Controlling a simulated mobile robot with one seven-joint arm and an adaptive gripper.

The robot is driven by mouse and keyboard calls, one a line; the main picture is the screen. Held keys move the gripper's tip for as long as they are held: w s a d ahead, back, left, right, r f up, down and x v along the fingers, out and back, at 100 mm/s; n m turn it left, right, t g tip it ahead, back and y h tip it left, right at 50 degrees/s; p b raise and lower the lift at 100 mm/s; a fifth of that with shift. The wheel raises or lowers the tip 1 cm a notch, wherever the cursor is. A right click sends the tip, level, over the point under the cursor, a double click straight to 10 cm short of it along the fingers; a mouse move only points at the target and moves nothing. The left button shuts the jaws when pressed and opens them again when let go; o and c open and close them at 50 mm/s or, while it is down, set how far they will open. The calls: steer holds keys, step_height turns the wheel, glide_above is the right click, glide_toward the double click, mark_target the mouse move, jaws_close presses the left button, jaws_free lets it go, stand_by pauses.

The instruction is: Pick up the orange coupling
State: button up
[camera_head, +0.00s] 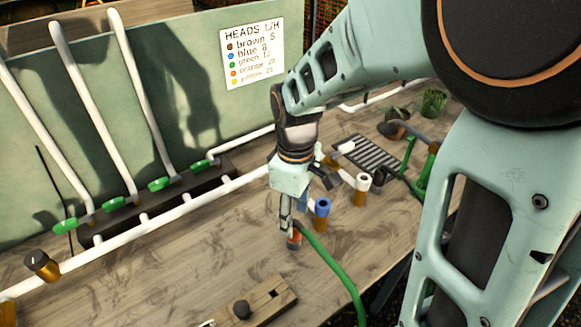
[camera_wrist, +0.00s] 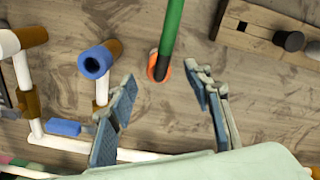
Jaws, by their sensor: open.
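The orange coupling (camera_head: 295,241) is a small orange ring with a dark part, low on the wooden bench. In the wrist view the orange coupling (camera_wrist: 164,71) shows beyond the gap between my fingertips, partly covered by the end of a green hose (camera_wrist: 171,28). My gripper (camera_head: 289,229) points down just above the coupling, and its fingers hide part of it. In the wrist view my gripper (camera_wrist: 161,80) is open with nothing between its blue-grey fingers. I cannot tell whether the fingertips touch the coupling.
A blue-topped fitting (camera_head: 322,207) and a white-topped one (camera_head: 362,184) stand close to the right. The green hose (camera_head: 335,264) runs toward the front edge. A wooden block (camera_head: 270,296) with a dark knob lies in front. White pipework (camera_head: 185,206) runs along the left.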

mark_target(296, 234)
steer(key=shift+w+f, duration=0.15)
steer(key=shift+f, duration=2.65)
steer(key=shift+c, duration=0.4)
steer(key=c, duration=1.2)
steer(key=shift+o, duration=0.2)
steer(key=shift+r, duration=0.1)
